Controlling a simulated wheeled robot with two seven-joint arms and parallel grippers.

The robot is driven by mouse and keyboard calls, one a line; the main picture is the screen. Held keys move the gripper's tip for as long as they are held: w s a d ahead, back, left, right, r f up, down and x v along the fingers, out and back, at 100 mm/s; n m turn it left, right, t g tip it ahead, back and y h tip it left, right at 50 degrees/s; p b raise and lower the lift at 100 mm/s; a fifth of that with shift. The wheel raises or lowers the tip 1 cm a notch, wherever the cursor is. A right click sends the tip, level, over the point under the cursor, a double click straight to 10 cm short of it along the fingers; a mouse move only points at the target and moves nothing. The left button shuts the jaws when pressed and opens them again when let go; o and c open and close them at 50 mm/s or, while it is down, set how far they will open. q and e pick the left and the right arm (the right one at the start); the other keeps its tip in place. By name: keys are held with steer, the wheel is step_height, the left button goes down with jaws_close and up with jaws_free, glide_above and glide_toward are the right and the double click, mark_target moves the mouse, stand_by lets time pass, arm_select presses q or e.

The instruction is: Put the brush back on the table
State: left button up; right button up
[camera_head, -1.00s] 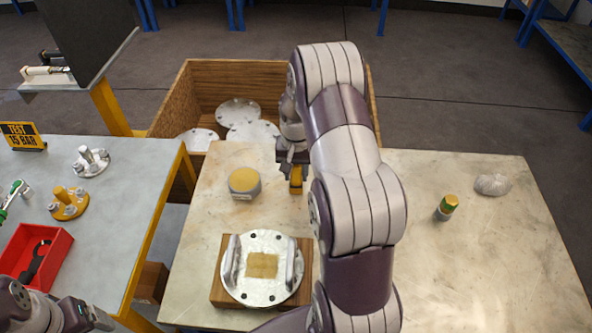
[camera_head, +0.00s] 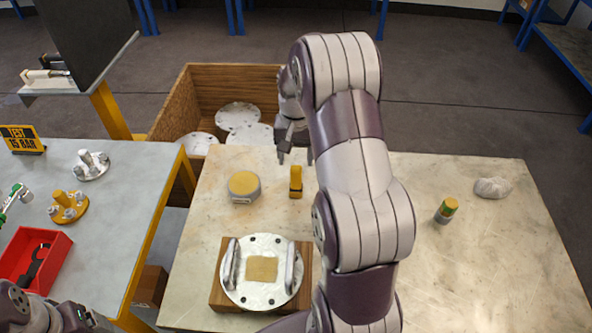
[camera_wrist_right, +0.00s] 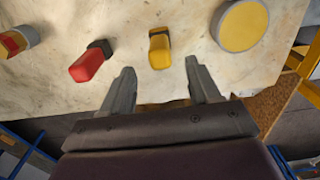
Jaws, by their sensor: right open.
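The brush, a small yellow block with a dark end (camera_head: 296,181), rests on the pale table (camera_head: 480,260), right of a round yellow-topped tin (camera_head: 244,184). In the right wrist view the brush (camera_wrist_right: 160,50) lies just beyond the fingertips, apart from them. My right gripper (camera_head: 293,152) is open and empty, back past the brush toward the table's far edge; its two spread fingers show in the wrist view (camera_wrist_right: 158,78). My left gripper (camera_head: 92,320) is partly in view at the bottom left, with its jaws unclear.
A flanged disc (camera_head: 262,299) with two upright handles sits on a wooden block. A red-handled item (camera_wrist_right: 90,62) shows in the wrist view, hidden behind my arm from the head. A green-and-yellow cylinder (camera_head: 446,210) and white cloth (camera_head: 491,187) lie right. A wooden crate (camera_head: 170,108) stands behind.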

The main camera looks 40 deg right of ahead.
step_height(320, 180, up, 4)
steer(key=shift+a+r, duration=0.1)
steer(key=shift+r, duration=0.15)
steer(key=s+a+n+t+p, duration=0.1)
steer(key=s+a+n+p, duration=0.1)
steer(key=s+a+n, duration=0.6)
steer(key=shift+s+a+f, duration=0.4)
steer(key=shift+s+a, duration=2.25)
steer(key=shift+a, duration=2.15)
